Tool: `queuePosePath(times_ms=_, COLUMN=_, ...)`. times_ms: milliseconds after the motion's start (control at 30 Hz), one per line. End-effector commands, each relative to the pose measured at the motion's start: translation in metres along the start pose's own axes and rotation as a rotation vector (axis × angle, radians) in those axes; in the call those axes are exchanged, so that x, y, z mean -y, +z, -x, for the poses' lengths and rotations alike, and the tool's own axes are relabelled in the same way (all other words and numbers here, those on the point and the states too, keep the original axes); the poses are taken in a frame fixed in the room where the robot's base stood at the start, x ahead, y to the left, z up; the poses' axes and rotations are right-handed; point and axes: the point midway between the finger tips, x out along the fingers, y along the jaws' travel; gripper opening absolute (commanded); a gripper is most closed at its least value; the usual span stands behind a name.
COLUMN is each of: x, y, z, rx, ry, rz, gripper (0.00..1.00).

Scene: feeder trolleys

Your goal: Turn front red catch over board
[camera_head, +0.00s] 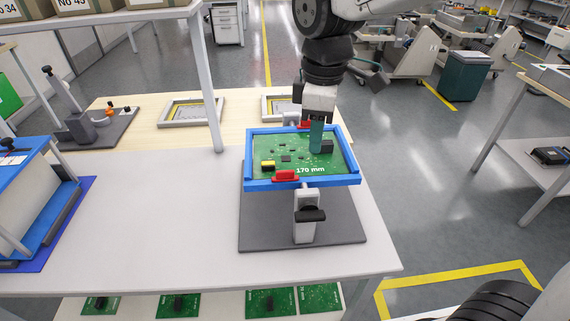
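A green circuit board (275,147) with dark and yellow parts and the mark "170 mm" sits in a blue frame (340,181) on a stand. The front red catch (285,176) is at the front rail, left of its middle, with its long side along the rail. I cannot tell how far it reaches over the board. Another red catch (304,124) shows at the back rail, partly hidden by my arm. My gripper (317,139) points down over the board's back right, apart from the front catch. A teal piece shows at its end; its fingers are not clear.
The stand has a grey base plate (258,230) and a post with a dark knob (310,214) in front of the frame. A blue-topped fixture stands left. The white tabletop (150,220) between is clear.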

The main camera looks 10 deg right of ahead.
Motion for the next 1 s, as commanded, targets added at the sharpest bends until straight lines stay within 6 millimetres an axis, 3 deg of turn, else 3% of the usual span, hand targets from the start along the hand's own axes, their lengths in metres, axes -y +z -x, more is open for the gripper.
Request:
queuePosePath(times_ms=33, x=-0.003, y=-0.019, z=-0.008, rx=0.007, ry=-0.009, rz=0.08, gripper=0.3)
queuePosePath(times_ms=100, x=-0.005, y=-0.037, z=-0.014, rx=0.01, ry=-0.014, rz=0.172, gripper=0.3)
queuePosePath(times_ms=233, x=-0.007, y=-0.057, z=-0.023, rx=0.012, ry=-0.018, rz=0.27, gripper=0.3)
queuePosePath(times_ms=367, x=-0.007, y=-0.06, z=-0.034, rx=0.014, ry=-0.021, rz=0.295, gripper=0.3)
queuePosePath(times_ms=700, x=-0.006, y=-0.059, z=-0.086, rx=0.014, ry=-0.021, rz=0.291, gripper=0.3)
queuePosePath(times_ms=1000, x=-0.006, y=-0.058, z=-0.102, rx=0.012, ry=-0.019, rz=0.29, gripper=0.3)
